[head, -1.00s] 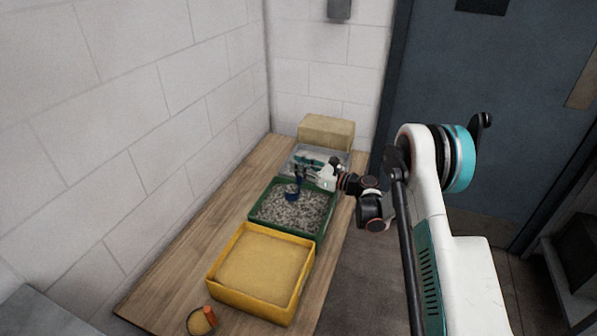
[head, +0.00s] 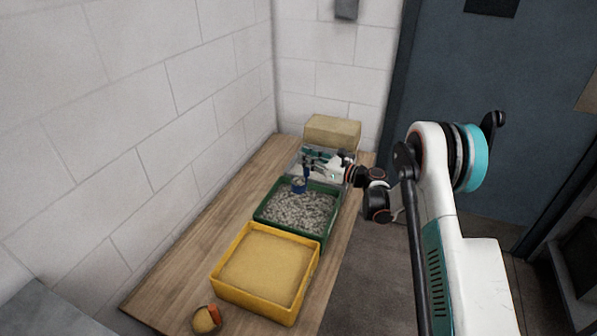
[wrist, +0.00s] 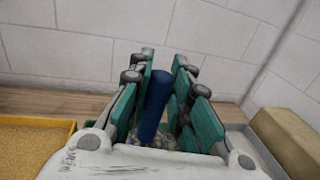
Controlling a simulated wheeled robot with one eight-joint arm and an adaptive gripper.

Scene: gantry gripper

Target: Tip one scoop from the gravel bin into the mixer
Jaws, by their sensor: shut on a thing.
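The green gravel bin (head: 318,229) holds grey gravel (head: 300,209) and stands on the wooden bench. My gripper (head: 307,165) is shut on the upright handle of a blue scoop (head: 299,188). The scoop is at the back left of the gravel bin, and its cup seems to hold greyish material. I cannot tell its exact height above the gravel. In the wrist view the blue handle (wrist: 154,105) sits between the green fingers (wrist: 163,65), with gravel partly visible below. I cannot make out a mixer in either view.
A yellow bin of sand (head: 257,304) stands in front of the gravel bin. A small scoop with an orange handle (head: 214,313) lies near the bench's front. A grey bin and a tan block (head: 333,131) are behind. Bare wooden bench (head: 205,222) runs along the left wall.

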